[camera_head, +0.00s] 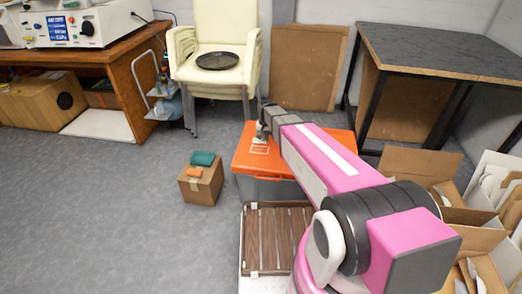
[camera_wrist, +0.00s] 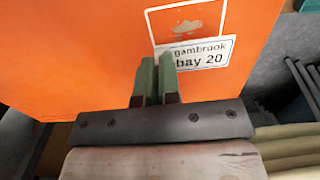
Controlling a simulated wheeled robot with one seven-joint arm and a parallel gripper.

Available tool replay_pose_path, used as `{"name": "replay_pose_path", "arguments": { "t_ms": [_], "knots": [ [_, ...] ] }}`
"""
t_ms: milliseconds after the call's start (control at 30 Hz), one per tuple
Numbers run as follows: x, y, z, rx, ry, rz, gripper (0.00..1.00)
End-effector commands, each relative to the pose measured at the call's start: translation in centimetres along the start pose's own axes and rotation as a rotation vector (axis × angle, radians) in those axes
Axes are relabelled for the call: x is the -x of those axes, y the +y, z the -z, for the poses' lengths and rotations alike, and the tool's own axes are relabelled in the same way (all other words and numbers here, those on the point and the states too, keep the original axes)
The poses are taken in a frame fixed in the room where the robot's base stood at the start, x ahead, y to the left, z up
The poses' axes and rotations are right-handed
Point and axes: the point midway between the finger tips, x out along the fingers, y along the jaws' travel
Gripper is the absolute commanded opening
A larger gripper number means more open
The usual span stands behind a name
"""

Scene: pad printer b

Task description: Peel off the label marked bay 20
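The white label reading "bay 20" (camera_wrist: 205,54) lies on the orange surface (camera_wrist: 70,45) in the wrist view, with the partly covered word "gambrook" above the number. In the head view this surface is the orange lid (camera_head: 246,166) of a grey box. My gripper (camera_wrist: 157,62) has its green fingertips at the label's left edge, hiding the start of its text. The fingers are close together with a narrow gap; whether they pinch the label edge is unclear. In the head view my gripper (camera_head: 262,137) is over the lid's left part.
A white-framed orange marking (camera_wrist: 188,20) adjoins the label. A small cardboard box (camera_head: 202,187) with green and orange items stands left of the lid. A brown slatted panel (camera_head: 277,238) lies in front. Open cartons (camera_head: 420,163) crowd the right. Floor at left is clear.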

Motion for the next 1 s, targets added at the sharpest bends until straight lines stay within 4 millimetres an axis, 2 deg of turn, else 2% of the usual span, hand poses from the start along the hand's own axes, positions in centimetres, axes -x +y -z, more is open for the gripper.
{"name": "replay_pose_path", "arguments": {
  "t_ms": [1000],
  "knots": [
    [2.5,0.0,0.0,0.000,0.000,0.000,0.00]
  ]
}}
